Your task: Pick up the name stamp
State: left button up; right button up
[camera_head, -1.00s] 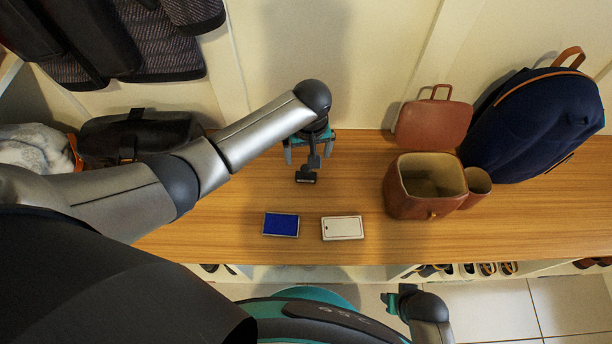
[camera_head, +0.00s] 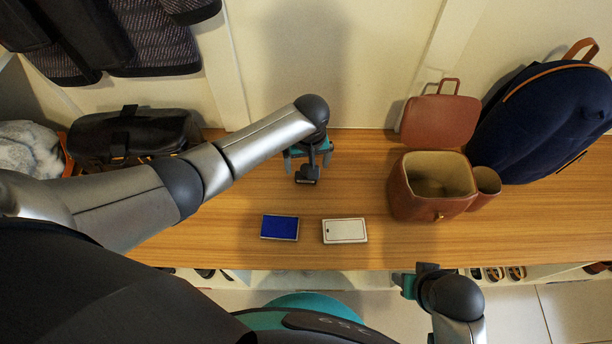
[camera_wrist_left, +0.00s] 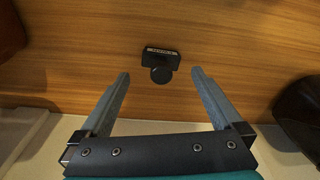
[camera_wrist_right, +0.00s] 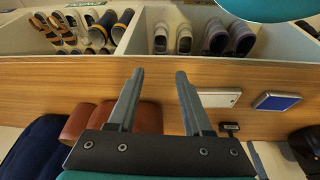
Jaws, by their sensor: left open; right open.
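The name stamp (camera_head: 307,176) is a small black stamp standing on the wooden bench. In the left wrist view the stamp (camera_wrist_left: 160,58) shows its round black knob and a pale label, lying just beyond and between my left fingertips. My left gripper (camera_head: 308,162) is open, pointing down over the stamp, with nothing between its fingers. My right gripper (camera_head: 402,284) is open and empty at the bench's front edge. In the right wrist view the stamp (camera_wrist_right: 230,127) is small, right of my right fingers (camera_wrist_right: 160,72).
A blue ink pad (camera_head: 280,227) and a white case (camera_head: 345,231) lie nearer the front edge. An open brown box (camera_head: 418,202) and a navy backpack (camera_head: 545,125) stand on the right. A black bag (camera_head: 130,135) is at the left. Bench between them is clear.

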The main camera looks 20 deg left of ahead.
aim_at(300, 177)
pick_arm(q)
jog(key=shift+w+a+f+b, duration=0.15)
jog(key=shift+f+b, duration=1.3)
jog(key=shift+f, duration=0.1)
jog(key=shift+f+b, duration=0.65)
jog(key=shift+f, duration=0.2)
jog(key=shift+w+f, duration=0.1)
jog(key=shift+f, duration=0.05)
pick_arm(e)
notch_tip(300, 177, up, 8)
jog(key=w+a+t, duration=0.1)
jog(key=t, duration=0.1)
jog(key=shift+w+a+f+y, duration=0.15)
jog(key=shift+w+f+y, duration=0.05)
jog(key=shift+w+y, duration=0.15)
pick_arm(q)
jog(key=shift+c, duration=0.2)
jog(key=c, duration=1.2)
jog(key=shift+o, duration=0.2)
